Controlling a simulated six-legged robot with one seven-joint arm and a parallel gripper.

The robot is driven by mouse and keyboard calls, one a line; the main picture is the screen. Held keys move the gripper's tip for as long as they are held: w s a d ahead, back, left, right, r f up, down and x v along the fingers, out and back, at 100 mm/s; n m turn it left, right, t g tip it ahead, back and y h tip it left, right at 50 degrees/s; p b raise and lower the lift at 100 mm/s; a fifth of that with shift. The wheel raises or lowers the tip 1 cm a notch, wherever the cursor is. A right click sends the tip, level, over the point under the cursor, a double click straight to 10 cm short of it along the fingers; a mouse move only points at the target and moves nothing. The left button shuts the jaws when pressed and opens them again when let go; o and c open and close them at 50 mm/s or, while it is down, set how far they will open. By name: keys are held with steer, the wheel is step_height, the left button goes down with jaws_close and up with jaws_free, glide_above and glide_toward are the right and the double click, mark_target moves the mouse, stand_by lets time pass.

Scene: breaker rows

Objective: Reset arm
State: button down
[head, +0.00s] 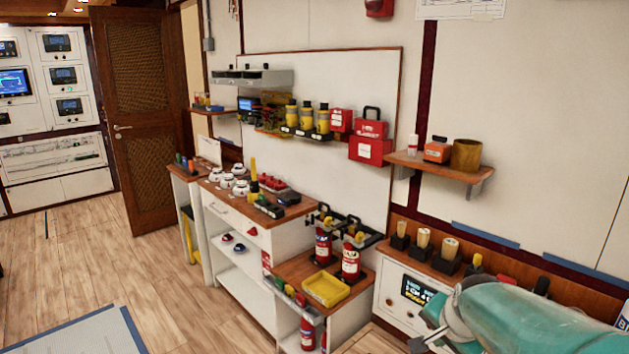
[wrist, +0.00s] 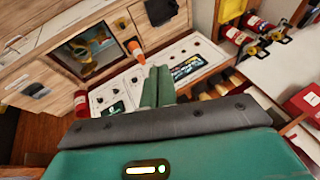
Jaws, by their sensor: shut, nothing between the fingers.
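My gripper (wrist: 158,84) shows in the wrist view as two green fingers side by side, pressed together and empty. They point over a white control panel (wrist: 178,62) with dark knobs and small screens, without visible contact. In the head view my teal arm (head: 535,318) reaches across the lower right corner, in front of a counter; its fingertips cannot be made out there. The white panel with a lit screen (head: 402,290) stands beside it, partly hidden by the arm.
A yellow tray (head: 326,289) and red extinguishers (head: 350,264) stand on a low wooden-topped cabinet left of my arm. A wall shelf (head: 440,171) holds a wooden cup and an orange box. An orange-tipped object (wrist: 136,50) is near my fingers. Open wooden floor (head: 60,260) lies at left.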

steer(key=s+a+r+n, duration=0.2)
steer(key=s+a+n, duration=0.2)
steer(key=s, duration=0.4)
steer(key=s+a+r+n, duration=0.2)
steer(key=s+a+n, duration=0.2)
steer(key=s+n, duration=0.2)
steer(key=s, duration=0.2)
steer(key=shift+s+a+r+n, duration=0.25)
steer(key=shift+s+r+n, duration=0.15)
steer(key=shift+d, duration=0.15)
